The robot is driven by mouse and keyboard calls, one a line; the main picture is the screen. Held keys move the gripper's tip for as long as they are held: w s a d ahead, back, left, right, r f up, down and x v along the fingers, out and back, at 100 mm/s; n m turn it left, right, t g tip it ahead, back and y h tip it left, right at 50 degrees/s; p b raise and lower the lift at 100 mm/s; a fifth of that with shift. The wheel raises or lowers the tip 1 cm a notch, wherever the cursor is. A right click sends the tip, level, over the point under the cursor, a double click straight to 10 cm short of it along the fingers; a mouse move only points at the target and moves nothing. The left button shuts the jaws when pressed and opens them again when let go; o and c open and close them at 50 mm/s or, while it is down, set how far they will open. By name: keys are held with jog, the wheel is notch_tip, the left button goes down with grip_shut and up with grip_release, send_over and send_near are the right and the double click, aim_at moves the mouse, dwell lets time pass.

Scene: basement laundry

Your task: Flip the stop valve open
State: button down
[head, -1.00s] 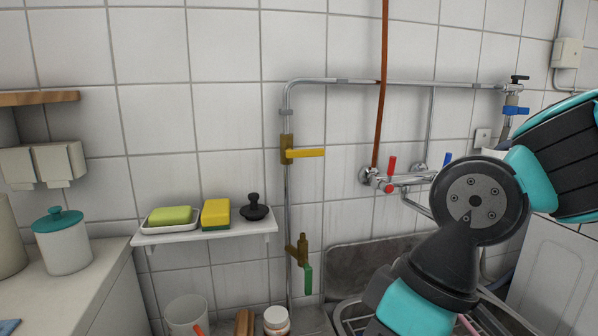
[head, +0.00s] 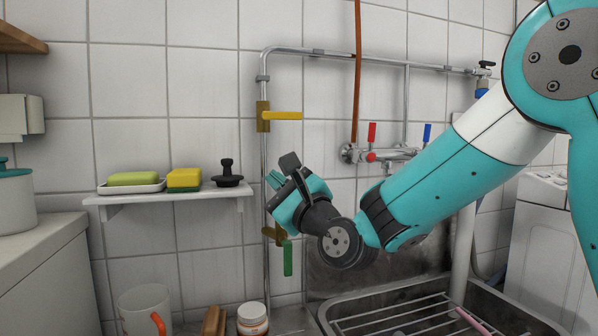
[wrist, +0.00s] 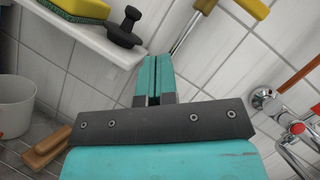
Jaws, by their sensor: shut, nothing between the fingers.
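The stop valve has a brass body (head: 263,116) on the vertical pipe at the wall. Its yellow lever (head: 284,115) points right, level and square to the pipe. The lever's yellow end also shows at the top right of the wrist view (wrist: 253,8). My gripper (head: 273,180) is below the valve, in front of the pipe, and apart from the lever. In the wrist view its two teal fingers (wrist: 157,66) are together with nothing between them.
A lower brass fitting with a green handle (head: 288,258) is partly hidden behind my gripper. A shelf (head: 140,197) with sponges and a black plug (head: 227,174) is left of the pipe. A red-handled mixer tap (head: 371,155) and sink rack (head: 420,318) are to the right.

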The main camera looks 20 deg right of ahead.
aim_at(282, 116)
jog(key=w+d+f+m+t+h+b, duration=0.1)
jog(key=d+m+t+h, duration=0.5)
jog(key=m, duration=0.7)
jog(key=shift+d+f+h+b, duration=0.3)
jog(key=shift+f+h+b, duration=0.25)
jog(key=shift+h+b, duration=0.65)
jog(key=shift+w+r, duration=0.1)
jog(key=w+r+p, duration=0.7)
jog(key=r+p, duration=0.4)
jog(key=p, duration=0.1)
jog(key=shift+y, duration=0.5)
